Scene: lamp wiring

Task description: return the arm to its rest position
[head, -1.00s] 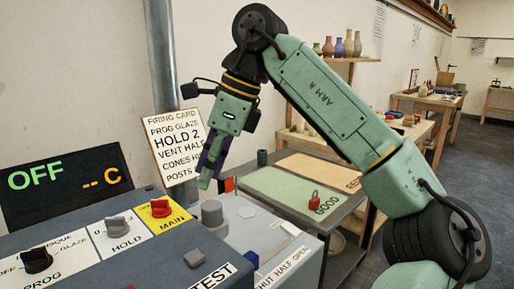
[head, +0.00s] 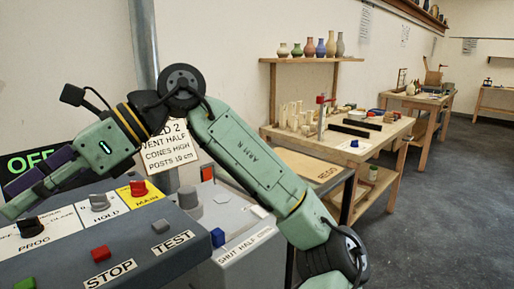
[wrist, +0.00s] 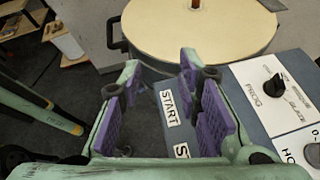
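My arm (head: 245,150) is raised and bent, its elbow above the control panel. My gripper (head: 22,192) points down and left at the left edge of the head view, in front of the dark display (head: 30,158). In the wrist view its purple-padded fingers (wrist: 160,72) stand wide apart with nothing between them. The fingers hang above the panel's START label (wrist: 169,106) in that view. Whether anything touches them cannot be told.
The panel carries a black PROG knob (head: 30,227), grey HOLD knob (head: 98,202) and red MAIN knob (head: 138,188). A round pale lid (wrist: 215,28) lies beyond the fingers. A bench (head: 385,134) with several items stands behind; floor at right is open.

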